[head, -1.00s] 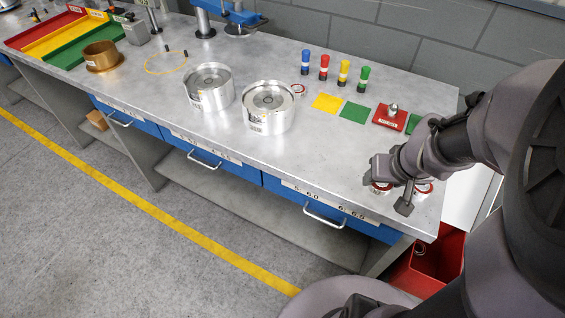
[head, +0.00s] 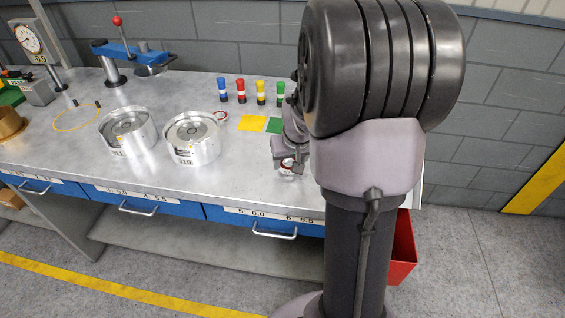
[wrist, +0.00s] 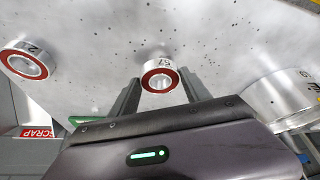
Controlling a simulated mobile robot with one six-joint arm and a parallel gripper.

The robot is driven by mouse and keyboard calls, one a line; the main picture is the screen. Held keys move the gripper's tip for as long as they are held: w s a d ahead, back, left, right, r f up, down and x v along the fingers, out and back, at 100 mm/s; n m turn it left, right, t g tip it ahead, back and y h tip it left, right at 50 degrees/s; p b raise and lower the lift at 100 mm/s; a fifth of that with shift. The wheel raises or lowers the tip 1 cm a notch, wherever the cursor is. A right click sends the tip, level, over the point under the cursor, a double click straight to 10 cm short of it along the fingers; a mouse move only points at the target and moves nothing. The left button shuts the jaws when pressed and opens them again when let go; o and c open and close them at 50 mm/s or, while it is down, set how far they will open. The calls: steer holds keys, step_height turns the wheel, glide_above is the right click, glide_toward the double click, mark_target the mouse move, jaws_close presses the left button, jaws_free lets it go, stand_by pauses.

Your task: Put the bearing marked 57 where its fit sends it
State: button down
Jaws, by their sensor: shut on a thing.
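In the wrist view a silver bearing with a red ring face (wrist: 160,80) sits between the fingertips of my gripper (wrist: 159,88).
Two silver clutch housings (head: 127,131) (head: 193,138) stand mid-bench. Yellow (head: 252,123) and green (head: 274,125) squares lie behind, near several coloured markers (head: 260,93). A red bin (head: 403,250) stands at the bench's right end. A SCRAP label (wrist: 38,132) shows in the wrist view.

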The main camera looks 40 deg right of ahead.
steer(key=shift+f+b, duration=0.3)
steer(key=shift+f, duration=0.75)
steer(key=c, duration=0.5)
jaws_free()
steer(key=shift+r, duration=0.1)
steer(key=shift+r, duration=0.1)
steer(key=p+v, duration=0.5)
steer(key=v, duration=0.6)
steer(key=s+a+r+t+y, duration=0.1)
steer(key=a+r, duration=0.2)
steer(key=a, duration=0.3)
steer(key=s+a+r, duration=0.1)
steer(key=a+r, duration=0.3)
steer(key=a, duration=0.2)
steer(key=s+a+r+y, duration=0.1)
steer(key=s+a, duration=0.4)
steer(key=a, duration=0.3)
steer(key=s+a+r+n+y, duration=0.1)
steer(key=s+a+y, duration=0.1)
steer(key=s+a, duration=0.4)
steer(key=shift+a+r+t, duration=0.25)
steer(key=shift+a+t, duration=0.05)
steer(key=shift+a, duration=0.7)
